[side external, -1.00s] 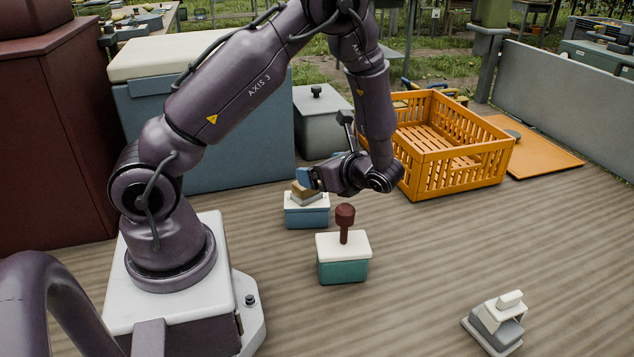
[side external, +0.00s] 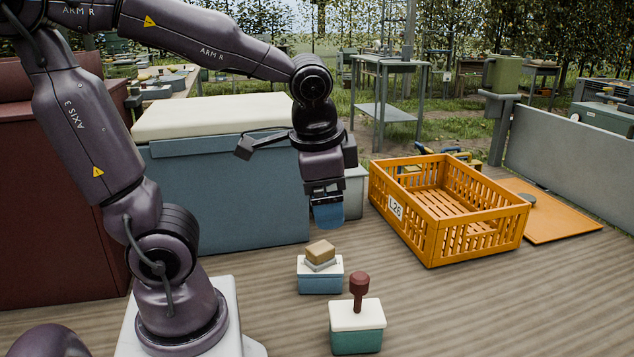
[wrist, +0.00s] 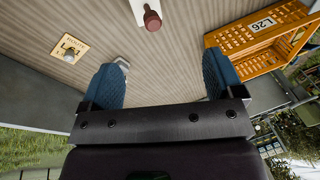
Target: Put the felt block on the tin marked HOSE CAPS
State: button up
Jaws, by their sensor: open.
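A tan block with a pale grey layer beneath, which looks like the felt block (side external: 320,251), sits on the white lid of a blue tin (side external: 320,283) in the side external view. A teal tin (side external: 356,340) with a white lid stands in front of it and carries a dark red knobbed piece (side external: 358,287). No lettering is readable on either tin. My gripper (side external: 328,224) points down above the block, apart from it. The wrist view shows its blue fingers (wrist: 164,78) spread, with nothing between them. A small pale edge shows beside the left finger; I cannot tell what it is.
An orange crate (side external: 477,236) marked L26 stands to the right, with an orange board (side external: 548,212) behind it. A blue chest (side external: 225,190) with a cream lid is behind the tins. A tan plate (wrist: 69,48) with a pale knob shows in the wrist view. The front right tabletop is clear.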

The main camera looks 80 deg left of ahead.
jog(key=s+d+r+n+t+h, duration=0.1)
jog(key=d, duration=0.1)
jog(key=s+d+r+n+t+h, duration=0.1)
jog(key=d+r+t, duration=0.1)
jog(key=shift+s+r, duration=0.2)
jog(key=shift+r, duration=0.1)
dwell(1.0)
